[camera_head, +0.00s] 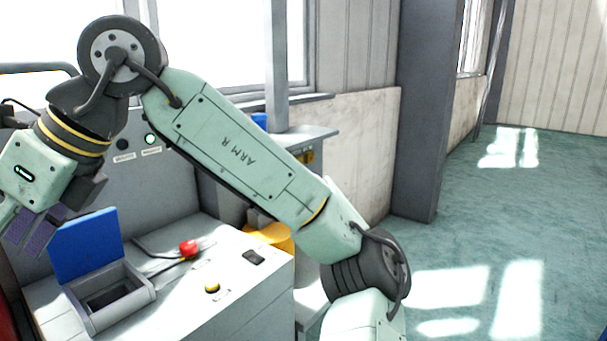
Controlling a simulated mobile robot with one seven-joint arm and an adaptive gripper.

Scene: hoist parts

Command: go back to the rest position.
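My arm, pale green with dark joints, reaches from the lower right up to an elbow at the upper left and then down. My gripper (36,232) hangs at the left edge, with dark purplish fingers pointing down. It is in the air near a blue lid (86,245) on the console. I see nothing clearly held in it. The angle does not show whether the fingers are apart or closed.
A grey console (235,305) stands below my arm. It carries an open box (140,296), a red knob (189,248) and a yellow button (212,287). A dark column (422,110) stands at centre right. The green floor (470,225) at right is clear.

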